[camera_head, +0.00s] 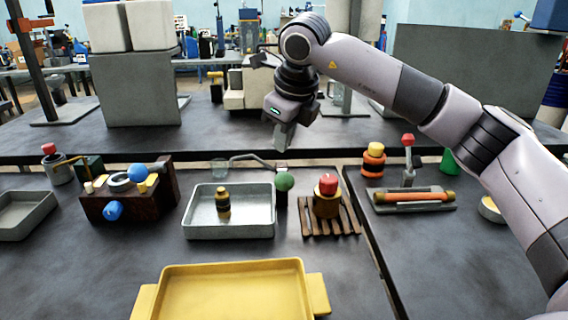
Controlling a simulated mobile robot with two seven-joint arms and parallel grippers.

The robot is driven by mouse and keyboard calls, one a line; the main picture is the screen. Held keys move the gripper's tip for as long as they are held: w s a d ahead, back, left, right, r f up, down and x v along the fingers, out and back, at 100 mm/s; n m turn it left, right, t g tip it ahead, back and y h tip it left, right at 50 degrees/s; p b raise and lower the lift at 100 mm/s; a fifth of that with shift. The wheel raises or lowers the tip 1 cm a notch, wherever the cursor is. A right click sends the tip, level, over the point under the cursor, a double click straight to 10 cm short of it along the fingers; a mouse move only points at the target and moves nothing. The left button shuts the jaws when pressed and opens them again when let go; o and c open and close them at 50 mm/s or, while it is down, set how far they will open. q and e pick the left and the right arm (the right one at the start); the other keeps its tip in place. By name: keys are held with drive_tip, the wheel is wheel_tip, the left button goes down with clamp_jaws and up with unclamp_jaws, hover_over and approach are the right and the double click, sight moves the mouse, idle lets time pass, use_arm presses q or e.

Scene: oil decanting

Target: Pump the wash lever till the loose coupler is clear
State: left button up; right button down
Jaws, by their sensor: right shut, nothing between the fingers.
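A small black-and-yellow coupler (223,205) stands upright in a grey metal wash tray (262,228). A lever with a green ball knob (284,181) is at the tray's right rim, with a thin bent metal spout (250,157) behind it; this looks like the wash lever. My right gripper (284,138) points down above and behind the green knob, clear of it. Its fingers are shut and empty. The coupler's surface is too small to judge for dirt. My left gripper is not in view.
A red-topped coupler (326,200) stands on a slatted rack (345,222). A yellow tray (235,295) is in front. A vise-like block with blue knobs (125,190) is left. A red-knobbed lever (408,142) and orange cylinder (415,196) are right. Bare bench lies between the trays.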

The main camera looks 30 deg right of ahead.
drive_tip(key=r, duration=0.1)
drive_tip(key=p, duration=0.1)
drive_tip(key=w+r+p, duration=0.1)
drive_tip(key=shift+w+d+r, duration=0.1)
drive_tip(key=shift+d+r, duration=0.15)
drive_tip(key=shift+r, duration=0.1)
idle(0.5)
